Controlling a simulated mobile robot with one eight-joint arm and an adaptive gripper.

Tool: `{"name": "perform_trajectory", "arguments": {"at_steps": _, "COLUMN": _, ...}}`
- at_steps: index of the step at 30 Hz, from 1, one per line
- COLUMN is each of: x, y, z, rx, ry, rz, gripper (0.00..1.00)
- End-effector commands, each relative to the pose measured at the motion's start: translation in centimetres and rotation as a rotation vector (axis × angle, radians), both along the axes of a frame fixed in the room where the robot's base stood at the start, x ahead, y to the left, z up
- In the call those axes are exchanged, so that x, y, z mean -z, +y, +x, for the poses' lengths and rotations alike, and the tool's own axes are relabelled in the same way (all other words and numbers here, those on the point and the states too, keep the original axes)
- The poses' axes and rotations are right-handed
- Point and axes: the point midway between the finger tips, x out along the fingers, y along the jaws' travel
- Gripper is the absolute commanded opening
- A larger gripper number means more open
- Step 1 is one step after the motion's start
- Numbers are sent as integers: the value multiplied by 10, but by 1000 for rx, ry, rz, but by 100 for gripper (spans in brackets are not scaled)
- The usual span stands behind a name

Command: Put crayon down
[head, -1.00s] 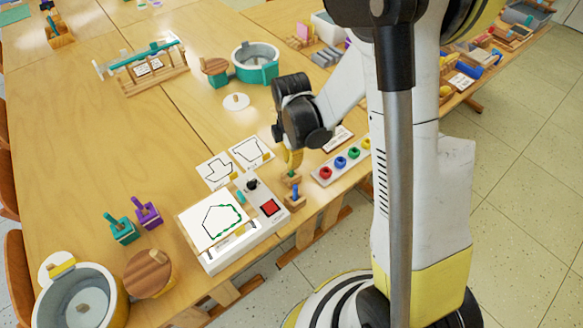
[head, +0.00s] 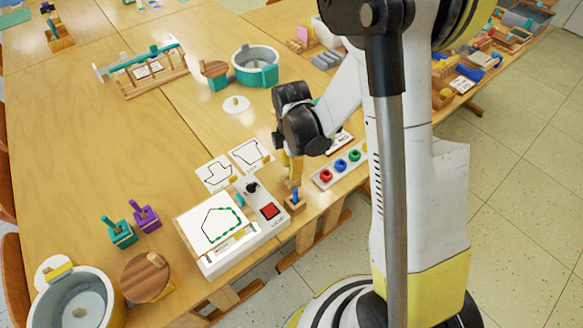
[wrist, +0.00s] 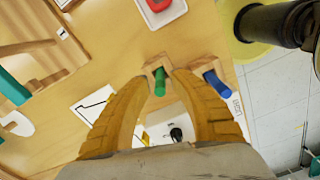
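My gripper (head: 293,181) is low over the table's front edge, pointing down. In the wrist view its two yellow fingers (wrist: 160,82) are spread, with a clear gap between the tips. A green crayon (wrist: 160,86) stands in a small wooden block (wrist: 152,66) between and just beyond the fingertips. It shows no clear contact with either finger. In the head view my gripper hides this crayon. A blue crayon (wrist: 216,86) stands in another wooden block beside it; its block (head: 294,204) also shows in the head view.
The white drawing board (head: 211,226) with a red button (head: 269,211) lies just left of my gripper. A white tray with red, blue and green knobs (head: 340,165) lies to the right. Shape cards (head: 216,173) lie behind the board. The table's middle is mostly clear.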

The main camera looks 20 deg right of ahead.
Motion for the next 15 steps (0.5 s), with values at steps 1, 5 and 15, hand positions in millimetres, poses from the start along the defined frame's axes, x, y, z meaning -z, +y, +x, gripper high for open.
{"name": "perform_trajectory", "arguments": {"at_steps": 1, "x": -11, "y": 0, "z": 0, "rx": 0, "ry": 0, "rz": 0, "gripper": 27}}
{"name": "perform_trajectory", "arguments": {"at_steps": 5, "x": -41, "y": 0, "z": -1, "rx": 0, "ry": 0, "rz": 0, "gripper": 27}}
{"name": "perform_trajectory", "arguments": {"at_steps": 15, "x": -107, "y": 0, "z": 0, "rx": 0, "ry": 0, "rz": 0, "gripper": 27}}
